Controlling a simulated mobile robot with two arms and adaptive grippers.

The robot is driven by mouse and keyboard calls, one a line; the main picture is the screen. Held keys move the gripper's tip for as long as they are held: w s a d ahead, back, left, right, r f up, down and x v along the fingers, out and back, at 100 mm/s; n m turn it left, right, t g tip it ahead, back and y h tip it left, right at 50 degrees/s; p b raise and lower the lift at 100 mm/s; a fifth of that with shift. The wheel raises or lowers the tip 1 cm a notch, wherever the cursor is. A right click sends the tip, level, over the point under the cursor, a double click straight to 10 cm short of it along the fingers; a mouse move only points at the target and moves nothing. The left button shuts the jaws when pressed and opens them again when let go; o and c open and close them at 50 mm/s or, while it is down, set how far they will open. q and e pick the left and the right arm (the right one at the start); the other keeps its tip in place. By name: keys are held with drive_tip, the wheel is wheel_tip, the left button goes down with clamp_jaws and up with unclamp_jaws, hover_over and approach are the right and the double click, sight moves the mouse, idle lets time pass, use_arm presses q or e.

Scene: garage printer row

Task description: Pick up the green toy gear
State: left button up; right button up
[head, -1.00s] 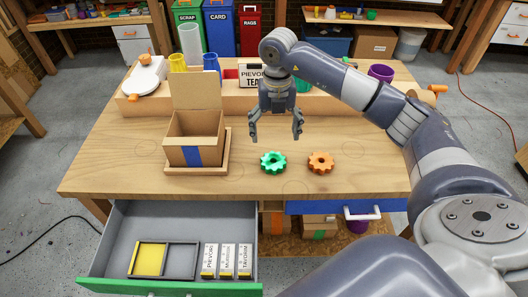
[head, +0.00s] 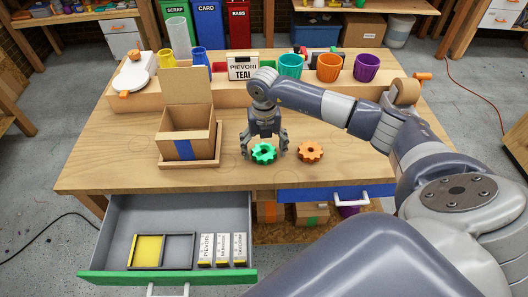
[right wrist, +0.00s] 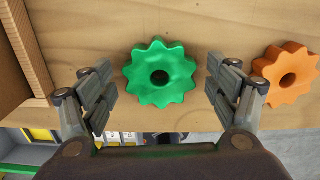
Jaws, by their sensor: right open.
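The green toy gear (head: 264,153) lies flat on the wooden table, left of an orange gear (head: 310,152). My right gripper (head: 264,149) is open and low over the green gear, with one finger on each side of it. In the right wrist view the green gear (right wrist: 160,75) sits between the two open fingers (right wrist: 168,88), with a gap on both sides. The orange gear (right wrist: 287,74) is just beyond the right finger there. My left gripper does not show.
An open cardboard box (head: 186,139) on a wooden tray stands to the left. A raised shelf at the back holds cups, a sign (head: 243,67) and a tape roll (head: 405,91). An open drawer (head: 120,224) juts out at the front left.

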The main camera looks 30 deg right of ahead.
drive_tip(key=shift+c, duration=0.8)
drive_tip(key=c, duration=1)
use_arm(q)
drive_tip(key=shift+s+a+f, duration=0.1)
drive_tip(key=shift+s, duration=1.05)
use_arm(e)
drive_tip(key=shift+o, duration=0.2)
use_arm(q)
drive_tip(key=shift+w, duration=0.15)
